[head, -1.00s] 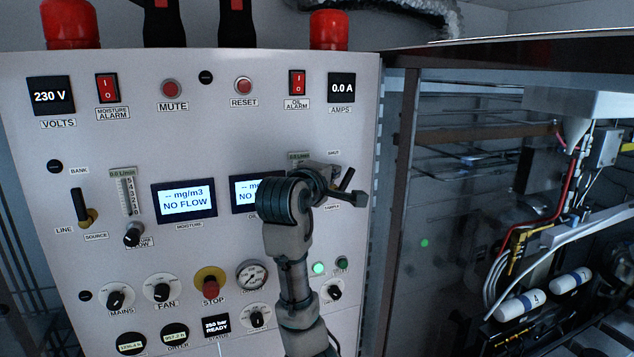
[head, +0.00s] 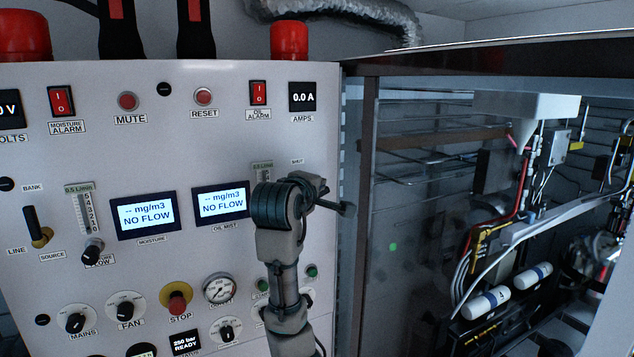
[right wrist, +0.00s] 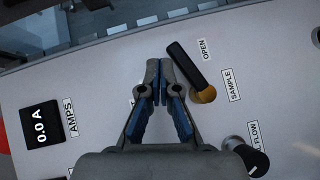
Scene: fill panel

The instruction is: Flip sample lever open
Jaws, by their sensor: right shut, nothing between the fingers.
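The sample lever (right wrist: 187,65) has a black handle on a brass pivot (right wrist: 205,95) in the right wrist view. Its handle slants, with its free end near the OPEN label (right wrist: 204,49); the SAMPLE label (right wrist: 231,84) is beside the pivot. My right gripper (right wrist: 159,64) is shut and empty, its fingertips right beside the handle. I cannot tell whether they touch it. In the head view my right gripper (head: 340,208) is at the panel's right edge and hides most of the lever. My left gripper is not in view.
The flow knob (right wrist: 246,157) sits close to the lever. The white panel (head: 130,78) also carries the oil mist display (head: 220,203), a stop button (head: 177,300) and several knobs. An open bay with wires and white cylinders (head: 486,303) is to the right.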

